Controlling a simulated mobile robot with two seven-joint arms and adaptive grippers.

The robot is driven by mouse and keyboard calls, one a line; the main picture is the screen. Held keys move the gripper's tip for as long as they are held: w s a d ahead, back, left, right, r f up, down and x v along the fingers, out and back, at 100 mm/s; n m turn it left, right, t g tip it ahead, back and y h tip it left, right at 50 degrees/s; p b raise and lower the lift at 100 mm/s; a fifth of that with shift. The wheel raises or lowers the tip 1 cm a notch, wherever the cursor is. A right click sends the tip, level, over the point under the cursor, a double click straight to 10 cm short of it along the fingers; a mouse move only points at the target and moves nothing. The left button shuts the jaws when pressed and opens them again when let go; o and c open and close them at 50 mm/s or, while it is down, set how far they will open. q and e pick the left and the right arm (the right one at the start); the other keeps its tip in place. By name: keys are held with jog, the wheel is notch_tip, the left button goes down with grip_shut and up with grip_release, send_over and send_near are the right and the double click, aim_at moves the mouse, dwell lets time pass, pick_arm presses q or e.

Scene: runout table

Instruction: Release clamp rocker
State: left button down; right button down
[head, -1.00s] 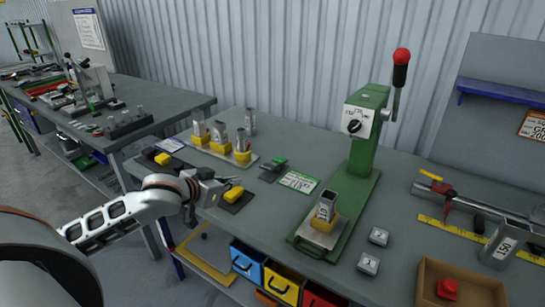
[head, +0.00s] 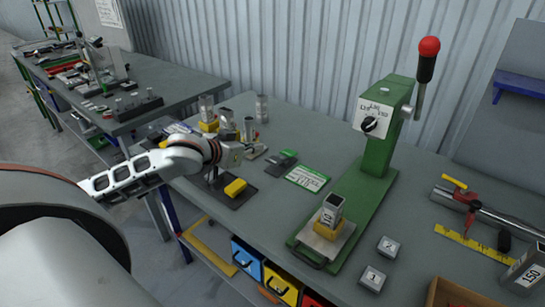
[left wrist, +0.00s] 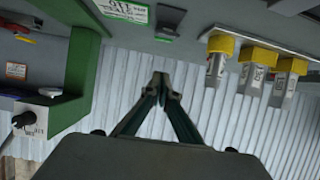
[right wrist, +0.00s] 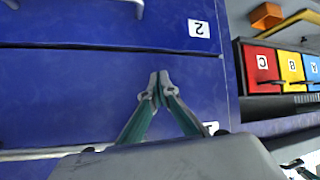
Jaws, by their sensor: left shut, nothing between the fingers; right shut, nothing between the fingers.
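A bar clamp with a red body and a yellow lever (head: 454,184) lies at the right of the bench in the head view. I cannot tell for sure whether this lever is the clamp rocker. A green press (head: 377,150) stands left of it, with a red-knobbed lever and a dial. My left gripper (head: 262,150) is over the bench's left part, well left of both; the left wrist view shows its fingertips (left wrist: 162,82) together and empty. My right gripper (right wrist: 160,84) is shut and empty in front of blue drawers (right wrist: 90,85), out of the head view.
A metal block in a yellow holder (head: 330,227) sits on the press base. Two numbered blocks (head: 387,246) and a cardboard box (head: 458,293) are near the front edge. Upright metal pieces in yellow holders (head: 208,123) stand by my left gripper.

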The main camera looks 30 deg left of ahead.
pick_arm(q)
send_over(273, 161)
notch_tip(273, 161, down, 4)
jog(key=shift+r, duration=0.2)
notch_tip(273, 161, down, 3)
jog(key=shift+s+f, duration=0.15)
jog(key=shift+f, duration=0.55)
